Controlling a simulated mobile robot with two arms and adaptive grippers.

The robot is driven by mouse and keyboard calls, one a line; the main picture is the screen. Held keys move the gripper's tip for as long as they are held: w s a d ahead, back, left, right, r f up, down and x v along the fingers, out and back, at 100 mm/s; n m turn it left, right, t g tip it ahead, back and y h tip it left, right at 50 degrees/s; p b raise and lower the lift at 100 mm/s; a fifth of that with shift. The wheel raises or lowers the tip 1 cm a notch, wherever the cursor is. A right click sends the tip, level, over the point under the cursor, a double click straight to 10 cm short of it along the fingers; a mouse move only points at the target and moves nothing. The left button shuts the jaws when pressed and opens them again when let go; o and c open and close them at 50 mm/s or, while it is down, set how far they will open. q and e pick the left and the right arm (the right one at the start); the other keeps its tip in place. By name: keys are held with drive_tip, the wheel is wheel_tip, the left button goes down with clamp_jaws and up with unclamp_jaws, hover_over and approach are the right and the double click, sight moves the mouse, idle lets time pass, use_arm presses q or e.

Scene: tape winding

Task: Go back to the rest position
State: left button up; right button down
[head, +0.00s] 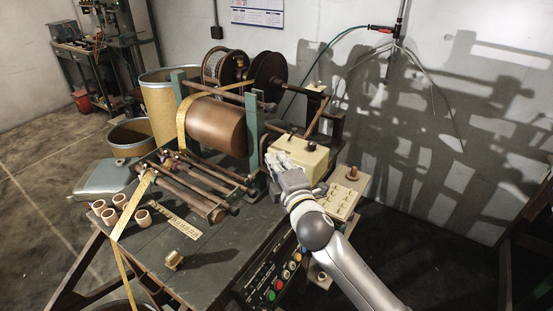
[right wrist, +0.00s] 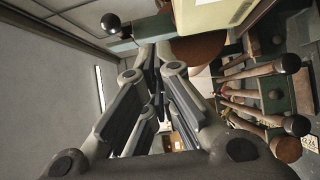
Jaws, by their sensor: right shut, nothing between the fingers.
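My right gripper (head: 281,165) is shut and empty in the head view, beside the cream box (head: 302,155) with dark knobs at the right end of the bench. My grey right arm reaches up to it from the lower right. In the right wrist view the fingers of my right gripper (right wrist: 155,75) are together with nothing between them. The cream box (right wrist: 215,12) shows at the top there. My left gripper is not in the head view.
The winding machine has a large copper-coloured roller (head: 216,127) and yellow tape (head: 133,205). Several small cores (head: 124,200) stand on the bench (head: 215,258). A button panel (head: 272,282) is on the bench front. Open floor lies at right.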

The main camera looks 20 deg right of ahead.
drive_tip(key=shift+a, duration=0.1)
drive_tip(key=s+d+f+m+g+h, duration=0.1)
drive_tip(key=s+f+m+g, duration=0.45)
drive_tip(key=s+f, duration=0.55)
drive_tip(key=s+d+f+m+g, duration=0.1)
drive_tip(key=s+f+m+g, duration=0.4)
drive_tip(key=s+f+m, duration=0.5)
drive_tip(key=s+a+f+g+y, duration=0.1)
drive_tip(key=s+g, duration=0.1)
drive_tip(key=s, duration=0.6)
drive_tip(key=s+a+f+g, duration=0.1)
drive_tip(key=s+f+g, duration=0.1)
drive_tip(key=s, duration=0.6)
wheel_tip(320, 180, down, 27)
drive_tip(key=s+g, duration=0.2)
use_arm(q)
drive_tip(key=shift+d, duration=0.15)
use_arm(e)
drive_tip(key=s+d+f, duration=0.3)
drive_tip(key=s+f, duration=1.1)
drive_tip(key=s, duration=0.2)
drive_tip(key=shift+g, duration=0.35)
drive_tip(key=shift+s, duration=0.1)
